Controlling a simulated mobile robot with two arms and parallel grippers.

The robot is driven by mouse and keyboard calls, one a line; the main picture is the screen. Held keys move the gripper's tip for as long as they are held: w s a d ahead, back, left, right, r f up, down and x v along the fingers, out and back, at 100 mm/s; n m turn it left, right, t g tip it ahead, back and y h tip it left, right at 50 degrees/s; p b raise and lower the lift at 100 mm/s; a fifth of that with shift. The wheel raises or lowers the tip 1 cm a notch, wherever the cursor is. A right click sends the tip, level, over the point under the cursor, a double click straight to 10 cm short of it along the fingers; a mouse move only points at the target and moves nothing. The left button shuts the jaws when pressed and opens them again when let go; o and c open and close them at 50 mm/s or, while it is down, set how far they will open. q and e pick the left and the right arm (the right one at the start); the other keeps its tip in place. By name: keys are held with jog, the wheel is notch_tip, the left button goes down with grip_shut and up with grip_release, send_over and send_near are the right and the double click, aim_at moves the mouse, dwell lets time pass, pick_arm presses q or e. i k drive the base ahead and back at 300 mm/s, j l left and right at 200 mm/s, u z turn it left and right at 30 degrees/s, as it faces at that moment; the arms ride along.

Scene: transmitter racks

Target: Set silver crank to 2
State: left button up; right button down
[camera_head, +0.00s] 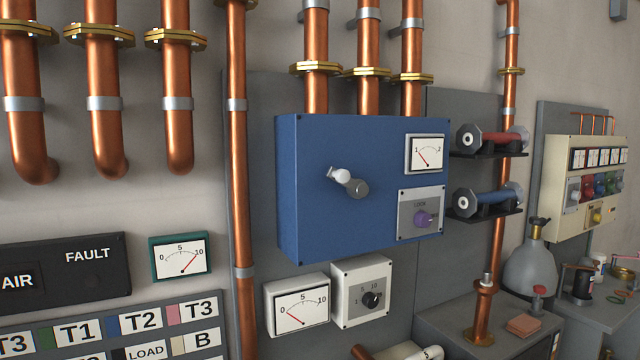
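The silver crank (349,183) is mounted on the front of the blue box (300,225) in the middle of the head view. Its arm tilts, with a pale knob at the upper left and a round grey end at the lower right. A small gauge (426,154) at the box's upper right has a scale with 1 and 2. Its red needle leans to the left, toward the 1. Neither of my grippers is in view.
Below the gauge is a purple knob (425,219) on a plate. A white gauge (299,307) and a black dial (371,299) sit under the box. A copper pipe (240,150) runs close to its left. Two cylinders on shelves (487,210) stick out at its right.

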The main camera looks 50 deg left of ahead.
aim_at(342, 177)
jog(key=u, duration=1.5)
